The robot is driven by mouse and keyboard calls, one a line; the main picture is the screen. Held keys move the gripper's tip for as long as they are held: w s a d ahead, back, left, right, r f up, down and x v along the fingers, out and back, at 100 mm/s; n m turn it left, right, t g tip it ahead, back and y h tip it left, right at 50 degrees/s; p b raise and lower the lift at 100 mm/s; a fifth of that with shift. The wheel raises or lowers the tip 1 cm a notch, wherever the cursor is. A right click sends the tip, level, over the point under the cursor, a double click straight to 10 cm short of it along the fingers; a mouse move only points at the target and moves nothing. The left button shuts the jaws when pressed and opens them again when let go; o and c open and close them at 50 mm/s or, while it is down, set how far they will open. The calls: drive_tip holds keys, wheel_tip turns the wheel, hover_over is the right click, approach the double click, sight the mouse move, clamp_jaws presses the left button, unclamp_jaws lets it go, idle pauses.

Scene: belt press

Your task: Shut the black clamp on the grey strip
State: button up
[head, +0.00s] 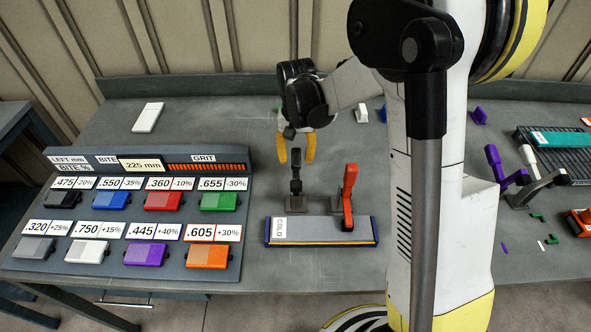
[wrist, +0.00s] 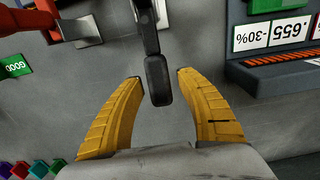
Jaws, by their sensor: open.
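The black clamp (head: 296,186) stands at the back edge of the grey strip (head: 315,230), with its handle upright. The strip lies flat on the bench, with a white COLD label at its left end. My gripper (head: 296,152) is open and empty above the clamp, its yellow fingers pointing down. In the wrist view the black clamp's handle (wrist: 157,80) reaches between the two open fingertips (wrist: 158,78), with a gap on each side. I cannot tell from these views how deep the handle sits between them.
A panel (head: 75,213) with several coloured blocks is at the left. A white block (head: 148,117) lies at the back left. Purple and white levers (head: 494,160) stand at the right beyond my arm.

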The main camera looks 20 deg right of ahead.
sight(296, 175)
drive_tip(key=c, duration=0.8)
drive_tip(key=shift+s+a+r+p, duration=0.15)
drive_tip(key=shift+s+r+p, duration=0.35)
drive_tip(key=shift+r, duration=0.25)
drive_tip(key=shift+s+a+r+p, duration=0.15)
drive_tip(key=shift+s+r+p, duration=0.25)
drive_tip(key=shift+r, duration=0.3)
drive_tip(key=shift+s+a+r+p, duration=0.2)
drive_tip(key=shift+s+r+p, duration=0.15)
drive_tip(key=shift+s+r, duration=0.2)
drive_tip(key=shift+s+a+r+p, duration=0.15)
drive_tip(key=shift+s+r+p, duration=0.2)
drive_tip(key=shift+s, duration=0.25)
drive_tip(key=shift+s+a+r+p, duration=0.1)
drive_tip(key=shift+s+a+r, duration=0.1)
drive_tip(key=shift+s, duration=0.35)
drive_tip(key=shift+s+a+r+p, duration=0.15)
drive_tip(key=shift+s+r, duration=0.1)
drive_tip(key=shift+s, duration=0.3)
drive_tip(key=shift+s+a+r+p, duration=0.1)
drive_tip(key=shift+s+a+r, duration=0.1)
drive_tip(key=shift+s, duration=0.35)
drive_tip(key=shift+s+a, duration=0.2)
drive_tip(key=shift+s, duration=0.3)
drive_tip(key=shift+s+a, duration=0.15)
drive_tip(key=shift+s, duration=0.35)
drive_tip(key=shift+s+a+f, duration=0.1)
drive_tip(key=shift+s+a, duration=0.1)
drive_tip(key=shift+s, duration=0.45)
